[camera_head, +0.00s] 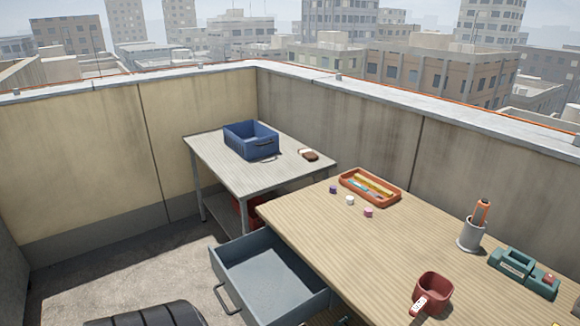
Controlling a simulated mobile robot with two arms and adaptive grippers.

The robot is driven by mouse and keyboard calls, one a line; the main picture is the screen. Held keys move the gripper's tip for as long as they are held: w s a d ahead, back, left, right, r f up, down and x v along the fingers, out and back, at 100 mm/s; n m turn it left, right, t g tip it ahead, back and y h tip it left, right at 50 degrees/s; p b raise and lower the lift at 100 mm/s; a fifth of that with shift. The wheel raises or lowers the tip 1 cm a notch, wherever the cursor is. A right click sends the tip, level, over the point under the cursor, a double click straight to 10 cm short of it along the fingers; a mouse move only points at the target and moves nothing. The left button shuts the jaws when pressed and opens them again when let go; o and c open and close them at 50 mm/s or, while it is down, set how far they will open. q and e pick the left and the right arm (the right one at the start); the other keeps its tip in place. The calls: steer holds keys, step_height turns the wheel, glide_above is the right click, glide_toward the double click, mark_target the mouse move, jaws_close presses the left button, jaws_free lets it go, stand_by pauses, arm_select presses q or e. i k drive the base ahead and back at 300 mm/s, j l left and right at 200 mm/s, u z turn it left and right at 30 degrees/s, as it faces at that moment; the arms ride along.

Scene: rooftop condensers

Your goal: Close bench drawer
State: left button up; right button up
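The bench (310,232) with a light wooden top fills the right foreground. Its grey-blue drawer (268,280) is pulled out to the left from under the bench top and stands open. The inside that I can see looks empty. A bar handle (224,299) is on the drawer's front, at its left end. The drawer's lower right part meets the bench edge. Neither of my grippers shows in this view.
On the bench are a red mug (433,290), a grey pen cup (470,236), a teal device (524,270), an orange tray (370,187) and small caps. A metal side table (215,148) carries a blue crate (250,140). Bare floor (120,270) lies left of the drawer.

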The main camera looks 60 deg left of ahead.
mark_target(267, 284)
steer(key=u, duration=2.25)
